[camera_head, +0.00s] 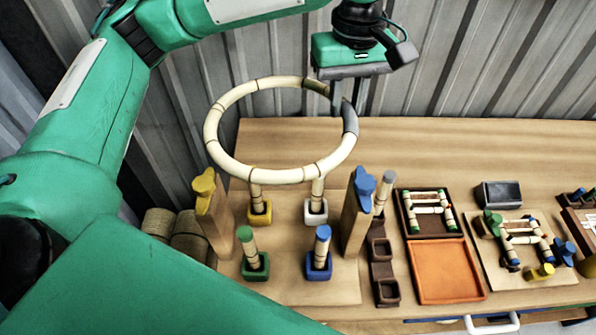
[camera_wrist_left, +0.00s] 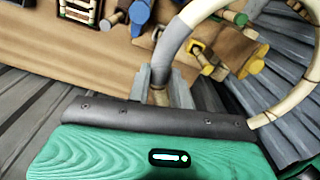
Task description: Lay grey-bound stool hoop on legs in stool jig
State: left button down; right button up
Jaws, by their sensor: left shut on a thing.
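The pale rattan hoop (camera_head: 283,176) has a grey binding (camera_head: 350,118) on its right side and dark bands around it. My left gripper (camera_head: 346,97) is shut on the hoop beside the grey binding. The left wrist view shows the hoop (camera_wrist_left: 283,108) between the fingers (camera_wrist_left: 161,92). The hoop hangs over the back of the stool jig (camera_head: 289,282). Legs stand in yellow (camera_head: 259,213), white (camera_head: 316,212), green (camera_head: 255,266) and blue (camera_head: 319,267) sockets. The hoop's near rim hides the back legs' tops; contact is unclear. My right gripper is not in view.
Wooden posts with a yellow top (camera_head: 204,183) and a blue top (camera_head: 364,184) flank the jig. To the right are a brown socket rack (camera_head: 384,270), an orange tray (camera_head: 442,271) and a smaller jig (camera_head: 493,278). The table's back strip is clear.

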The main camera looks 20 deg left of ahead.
pick_arm(q)
notch_tip(320, 180, down, 20)
jog(key=p, duration=0.4)
jog(key=shift+s+r, duration=0.15)
jog(key=shift+r, duration=0.05)
jog(key=c, duration=1.3)
grip_release()
jog(key=shift+o, duration=0.2)
notch_tip(320, 180, up, 12)
jog(key=b, duration=0.2)
jog(key=shift+r, duration=0.15)
